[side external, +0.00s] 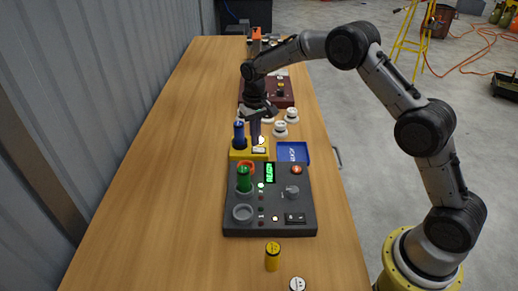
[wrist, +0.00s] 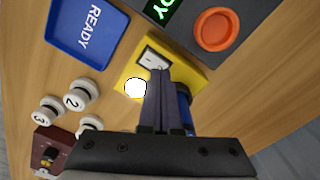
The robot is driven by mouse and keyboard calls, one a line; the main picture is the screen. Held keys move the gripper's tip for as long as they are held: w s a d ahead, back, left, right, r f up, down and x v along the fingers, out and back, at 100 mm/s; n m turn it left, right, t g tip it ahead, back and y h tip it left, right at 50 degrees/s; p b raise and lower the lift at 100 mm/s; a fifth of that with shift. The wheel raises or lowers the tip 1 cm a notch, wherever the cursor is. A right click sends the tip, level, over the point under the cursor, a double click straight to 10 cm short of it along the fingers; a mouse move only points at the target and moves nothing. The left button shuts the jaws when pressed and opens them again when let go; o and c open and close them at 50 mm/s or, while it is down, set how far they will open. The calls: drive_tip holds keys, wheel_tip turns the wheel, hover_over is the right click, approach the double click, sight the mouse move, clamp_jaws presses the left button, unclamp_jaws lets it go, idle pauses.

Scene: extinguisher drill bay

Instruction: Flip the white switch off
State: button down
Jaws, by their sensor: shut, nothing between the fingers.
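The white switch (side external: 259,150) sits on a yellow block (side external: 237,155) in the side view. In the wrist view the switch (wrist: 150,58) is a white rocker in a dark frame on the yellow block (wrist: 187,64). My gripper (side external: 256,146) points down over it, fingers closed together and empty. In the wrist view its fingertips (wrist: 160,72) overlap the near edge of the switch; I cannot tell whether they touch it. The fingers hide part of the switch. A bright white round lamp (wrist: 135,88) is beside the switch. I cannot tell which way the rocker is tilted.
A blue READY tray (side external: 305,152) is to the right. A dark panel (side external: 262,222) with a green cylinder (side external: 244,180) is in front. White numbered pieces (side external: 280,129) and a dark red box (side external: 286,100) are behind. The table's left is clear.

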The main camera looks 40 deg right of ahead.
sight(255, 149)
drive_tip(key=shift+f, duration=1.05)
idle(0.4)
drive_tip(key=shift+r, duration=3.55)
